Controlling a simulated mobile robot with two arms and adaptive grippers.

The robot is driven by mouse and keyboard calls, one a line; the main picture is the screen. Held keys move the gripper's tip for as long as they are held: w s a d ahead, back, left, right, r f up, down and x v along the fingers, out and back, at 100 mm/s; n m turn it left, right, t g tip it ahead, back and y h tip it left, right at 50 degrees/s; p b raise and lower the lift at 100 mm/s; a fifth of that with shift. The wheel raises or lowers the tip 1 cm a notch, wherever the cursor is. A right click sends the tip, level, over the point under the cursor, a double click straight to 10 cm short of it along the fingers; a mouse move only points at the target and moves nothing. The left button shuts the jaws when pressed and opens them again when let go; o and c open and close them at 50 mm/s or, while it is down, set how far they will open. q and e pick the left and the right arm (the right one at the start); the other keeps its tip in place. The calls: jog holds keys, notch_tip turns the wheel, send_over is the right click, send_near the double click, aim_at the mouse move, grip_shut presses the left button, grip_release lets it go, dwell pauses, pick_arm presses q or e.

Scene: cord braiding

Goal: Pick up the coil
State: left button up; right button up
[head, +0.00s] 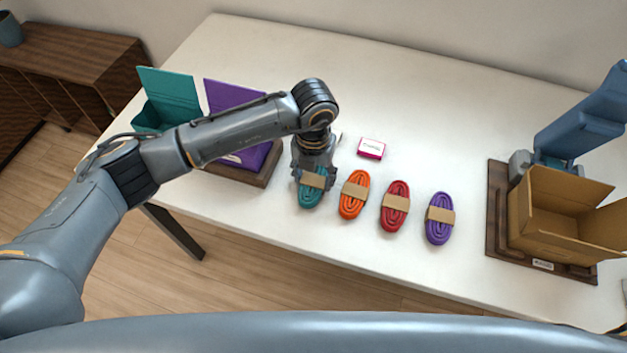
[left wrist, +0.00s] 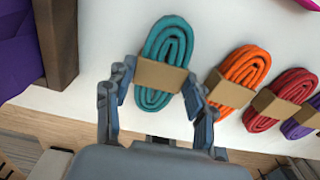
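The teal coil (head: 311,197) lies on the white table, leftmost in a row of coils, with a tan paper band around its middle. It also shows in the left wrist view (left wrist: 165,42). My left gripper (head: 312,178) points down over it and partly hides it in the head view. In the left wrist view the fingers (left wrist: 158,88) are spread apart, one on each side of the coil near its band. A gap shows at the left finger; contact at the right finger is unclear. My right gripper is not in view.
Orange (head: 354,208), red (head: 394,218) and purple (head: 438,231) banded coils lie to the right. A small white and pink box (head: 371,148) lies behind them. Teal (head: 168,93) and purple (head: 233,94) open boxes stand left. An open cardboard box (head: 556,240) and blue object (head: 590,110) stand right.

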pick_arm(q)
jog(key=c, duration=0.3)
jog(key=shift+c, duration=0.2)
jog(key=shift+r, duration=0.1)
